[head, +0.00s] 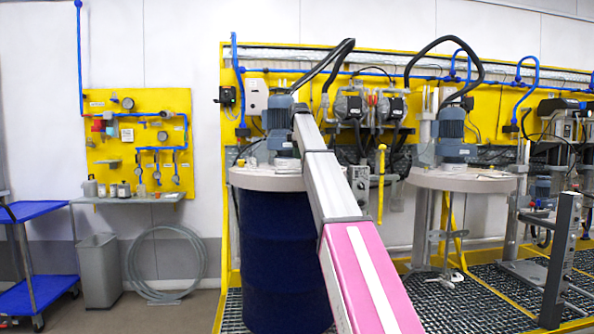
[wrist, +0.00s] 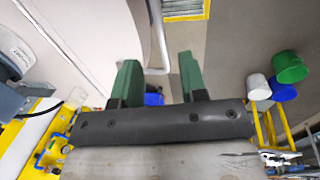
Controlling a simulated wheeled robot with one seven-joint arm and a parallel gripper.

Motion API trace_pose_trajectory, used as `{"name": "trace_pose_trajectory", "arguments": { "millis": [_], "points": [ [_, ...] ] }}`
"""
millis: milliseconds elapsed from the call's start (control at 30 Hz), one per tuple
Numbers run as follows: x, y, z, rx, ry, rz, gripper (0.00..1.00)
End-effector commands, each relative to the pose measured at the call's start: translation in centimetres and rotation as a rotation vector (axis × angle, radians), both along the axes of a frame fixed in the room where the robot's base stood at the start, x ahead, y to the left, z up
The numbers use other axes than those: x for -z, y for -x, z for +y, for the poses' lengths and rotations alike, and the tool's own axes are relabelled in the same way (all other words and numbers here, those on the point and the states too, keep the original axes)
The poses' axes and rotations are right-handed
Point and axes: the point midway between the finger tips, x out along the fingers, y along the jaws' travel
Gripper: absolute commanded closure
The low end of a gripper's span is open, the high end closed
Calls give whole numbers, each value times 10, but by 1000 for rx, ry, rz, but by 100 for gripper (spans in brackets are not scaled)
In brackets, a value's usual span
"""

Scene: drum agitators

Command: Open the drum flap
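A dark blue drum (head: 283,250) stands upright in the head view, with a pale round lid (head: 258,180) and a blue-grey motor (head: 278,120) on top. My arm crosses in front of the drum's right part and hides some of the lid. I cannot make out the flap clearly in the head view, and my gripper is hidden there. In the wrist view my gripper (wrist: 159,80) has two green fingers spread apart with nothing held between them. A pale surface (wrist: 100,35) lies beyond them, with a bent grey bar (wrist: 160,40) at its right edge; I cannot tell whether the bar is the flap's handle.
A second pale round lid (head: 465,180) with a motor (head: 453,130) is to the right. A yellow gauge board (head: 140,120), a blue cart (head: 38,212) and a grey bin (head: 99,270) are at left. Green, white and blue buckets (wrist: 290,68) show in the wrist view.

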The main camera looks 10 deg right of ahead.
Motion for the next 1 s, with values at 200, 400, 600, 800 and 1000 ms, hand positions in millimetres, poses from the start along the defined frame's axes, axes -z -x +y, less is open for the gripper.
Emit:
{"name": "trace_pose_trajectory", "arguments": {
  "millis": [200, 400, 600, 800, 1000],
  "points": [
    [41, -7, 0, 1, 0, 1, 61],
    [66, -12, 0, 1, 0, 1, 61],
    [71, -14, 0, 1, 0, -1, 61],
    [71, -14, 0, 1, 0, -1, 80],
    [71, -14, 0, 1, 0, -1, 100]
  ]
}}
